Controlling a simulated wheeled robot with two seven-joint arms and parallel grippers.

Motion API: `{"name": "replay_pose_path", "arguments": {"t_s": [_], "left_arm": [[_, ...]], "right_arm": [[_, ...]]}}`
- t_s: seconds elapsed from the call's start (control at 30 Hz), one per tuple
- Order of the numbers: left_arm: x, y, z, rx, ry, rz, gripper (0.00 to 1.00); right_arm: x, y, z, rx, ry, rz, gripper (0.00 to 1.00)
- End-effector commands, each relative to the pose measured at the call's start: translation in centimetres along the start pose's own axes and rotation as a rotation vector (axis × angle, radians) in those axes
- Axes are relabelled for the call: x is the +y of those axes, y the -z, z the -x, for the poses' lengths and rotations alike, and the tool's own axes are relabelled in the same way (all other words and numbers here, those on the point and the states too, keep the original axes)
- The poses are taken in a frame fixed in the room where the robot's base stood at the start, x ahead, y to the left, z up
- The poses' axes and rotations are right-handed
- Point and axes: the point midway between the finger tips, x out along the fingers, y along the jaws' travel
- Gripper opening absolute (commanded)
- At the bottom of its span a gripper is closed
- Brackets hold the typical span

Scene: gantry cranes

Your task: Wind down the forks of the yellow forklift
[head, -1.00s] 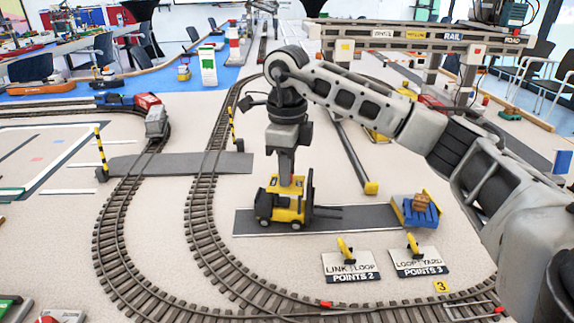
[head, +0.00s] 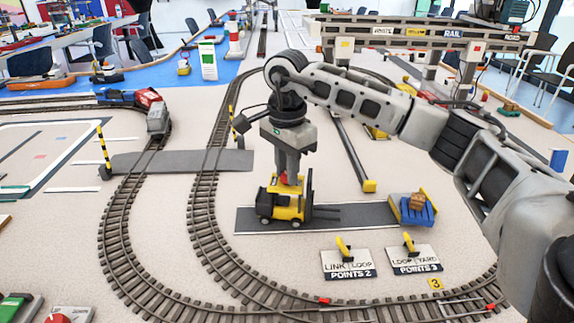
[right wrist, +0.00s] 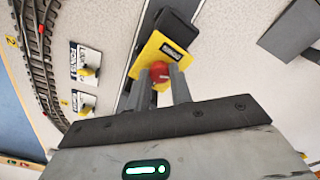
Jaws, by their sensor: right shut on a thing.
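The yellow forklift (head: 288,206) stands upright on a dark grey strip in the head view, its black mast on its right side. Its forks (head: 326,212) point right and sit low; their exact height above the strip is hard to tell. A red knob (right wrist: 159,71) stands on the yellow roof (right wrist: 168,58) in the right wrist view. My right gripper (head: 288,179) points down onto the roof from above and is shut on the red knob, one finger on each side. My left gripper is not in view.
A blue pallet with a brown box (head: 417,202) sits at the right end of the grey strip (head: 365,214). Two points levers on white plates (head: 347,263) stand in front. Curved rail track (head: 205,215) runs to the left.

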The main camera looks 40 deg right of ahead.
Motion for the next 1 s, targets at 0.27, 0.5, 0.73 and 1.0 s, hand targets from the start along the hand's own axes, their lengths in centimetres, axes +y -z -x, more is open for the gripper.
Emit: {"name": "replay_pose_path", "arguments": {"t_s": [0.27,0.5,0.73,1.0], "left_arm": [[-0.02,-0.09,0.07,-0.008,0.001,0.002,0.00],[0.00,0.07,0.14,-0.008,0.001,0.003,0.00],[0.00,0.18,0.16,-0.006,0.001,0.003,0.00],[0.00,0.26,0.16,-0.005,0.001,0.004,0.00]], "right_arm": [[-0.05,0.01,0.10,0.000,0.001,0.262,0.00],[-0.09,0.00,0.11,0.000,0.002,0.490,0.00],[-0.10,-0.01,0.10,0.000,0.002,0.706,0.00],[-0.10,-0.02,0.07,0.000,0.001,0.927,0.00]]}}
